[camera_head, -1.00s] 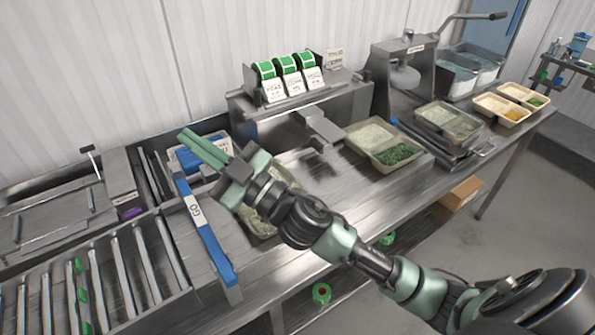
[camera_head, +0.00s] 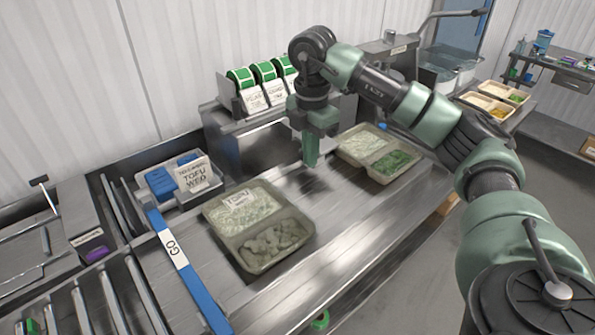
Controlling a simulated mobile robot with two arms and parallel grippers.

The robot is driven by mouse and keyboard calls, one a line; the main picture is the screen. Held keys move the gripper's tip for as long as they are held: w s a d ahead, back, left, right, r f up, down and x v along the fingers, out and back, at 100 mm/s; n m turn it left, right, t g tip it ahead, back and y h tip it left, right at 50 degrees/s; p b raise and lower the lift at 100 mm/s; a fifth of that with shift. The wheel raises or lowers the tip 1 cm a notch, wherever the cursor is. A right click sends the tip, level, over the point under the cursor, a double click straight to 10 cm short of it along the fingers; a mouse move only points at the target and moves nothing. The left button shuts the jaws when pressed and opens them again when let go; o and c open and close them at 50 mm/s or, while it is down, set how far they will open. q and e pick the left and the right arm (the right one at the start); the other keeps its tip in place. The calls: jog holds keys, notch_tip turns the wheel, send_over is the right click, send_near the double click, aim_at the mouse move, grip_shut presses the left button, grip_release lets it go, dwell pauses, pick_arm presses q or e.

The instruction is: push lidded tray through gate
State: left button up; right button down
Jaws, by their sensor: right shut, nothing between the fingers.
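A lidded tray (camera_head: 258,222) lies on the steel bench in the head view. Its clear cover shows rice in one compartment and greyish pieces in the other, with a "TOFU" label on top. The gate, a blue bar (camera_head: 193,274) marked "GO", stands just left of the tray, apart from it. My right gripper (camera_head: 311,160) points down over the bench, to the right of and behind the tray, not touching it. Its fingers are shut and empty. My left gripper is not in view.
A second tray (camera_head: 345,150) with rice and greens sits right of my right gripper. A roller conveyor (camera_head: 112,300) lies beyond the gate at left. A bin with a "TOFU WED" card (camera_head: 197,175) and green label rolls (camera_head: 265,72) stand behind.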

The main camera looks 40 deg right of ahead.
notch_tip(320, 180, down, 9)
jog(key=p, duration=0.2)
jog(key=shift+r+p, duration=0.2)
jog(key=shift+p, duration=0.1)
jog(key=a+p, duration=0.2)
jog(key=a, duration=0.1)
jog(key=shift+s+a, duration=0.15)
jog(key=shift+a, duration=0.05)
jog(key=shift+a+f, duration=0.15)
jog(key=shift+a, duration=0.25)
jog(key=shift+f, duration=0.1)
jog(key=shift+d, duration=0.1)
